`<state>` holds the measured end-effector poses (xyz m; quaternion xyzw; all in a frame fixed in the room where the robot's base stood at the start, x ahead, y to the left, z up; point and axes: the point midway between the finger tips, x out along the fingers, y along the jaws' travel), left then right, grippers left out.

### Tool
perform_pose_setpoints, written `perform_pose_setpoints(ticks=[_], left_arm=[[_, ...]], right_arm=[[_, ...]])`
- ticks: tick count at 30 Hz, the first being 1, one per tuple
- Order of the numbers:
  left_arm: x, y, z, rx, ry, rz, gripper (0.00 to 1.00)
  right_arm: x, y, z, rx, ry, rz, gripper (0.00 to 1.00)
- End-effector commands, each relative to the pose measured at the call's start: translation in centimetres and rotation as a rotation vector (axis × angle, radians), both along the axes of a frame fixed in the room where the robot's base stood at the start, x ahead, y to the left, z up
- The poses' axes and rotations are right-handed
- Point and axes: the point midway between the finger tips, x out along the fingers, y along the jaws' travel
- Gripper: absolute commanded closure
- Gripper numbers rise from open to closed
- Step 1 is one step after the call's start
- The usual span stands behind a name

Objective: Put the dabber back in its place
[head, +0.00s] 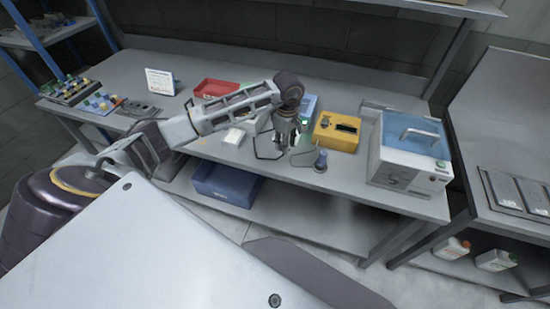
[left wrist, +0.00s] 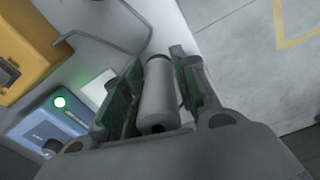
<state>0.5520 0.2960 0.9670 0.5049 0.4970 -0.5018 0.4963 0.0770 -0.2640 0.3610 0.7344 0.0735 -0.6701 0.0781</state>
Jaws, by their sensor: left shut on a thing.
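My left gripper (head: 286,143) is over the middle of the workbench, near its front edge. In the left wrist view, the gripper (left wrist: 158,92) is shut on a grey cylinder (left wrist: 158,98), which seems to be the dabber. The cylinder lies between the two green-padded fingers, with a dark ring at its far end. In the head view it is too small to tell apart from the fingers. My right gripper is not in view.
A yellow box (head: 337,137), a red tray (head: 216,88) and a grey machine with a blue lid (head: 409,155) stand on the bench (head: 270,185). Thin wire loops (head: 300,158) are near the gripper. A blue bin (head: 226,187) sits below. A blue device with a green light (left wrist: 52,118) is beside the gripper.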

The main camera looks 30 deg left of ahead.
Motion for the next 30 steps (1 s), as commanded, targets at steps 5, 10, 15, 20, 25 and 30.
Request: perform_pose_setpoints(ticks=[5,10,15,20,25,30], left_arm=[[0.2,0.4,0.3,-0.001,-0.001,0.151,0.86],[0.3,0.8,0.5,-0.002,-0.001,0.297,0.86],[0.4,1.1,0.7,-0.003,-0.002,0.443,0.86],[0.5,1.4,0.9,-0.003,-0.001,0.579,0.86],[0.5,1.7,1.0,-0.003,-0.001,0.722,0.86],[0.6,2.0,1.2,-0.003,0.0,0.866,0.86]], right_arm=[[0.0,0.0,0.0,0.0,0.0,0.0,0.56],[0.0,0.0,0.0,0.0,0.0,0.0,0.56],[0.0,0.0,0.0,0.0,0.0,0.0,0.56],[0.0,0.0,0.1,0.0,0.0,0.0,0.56],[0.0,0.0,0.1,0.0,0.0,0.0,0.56],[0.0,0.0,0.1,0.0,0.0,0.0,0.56]])
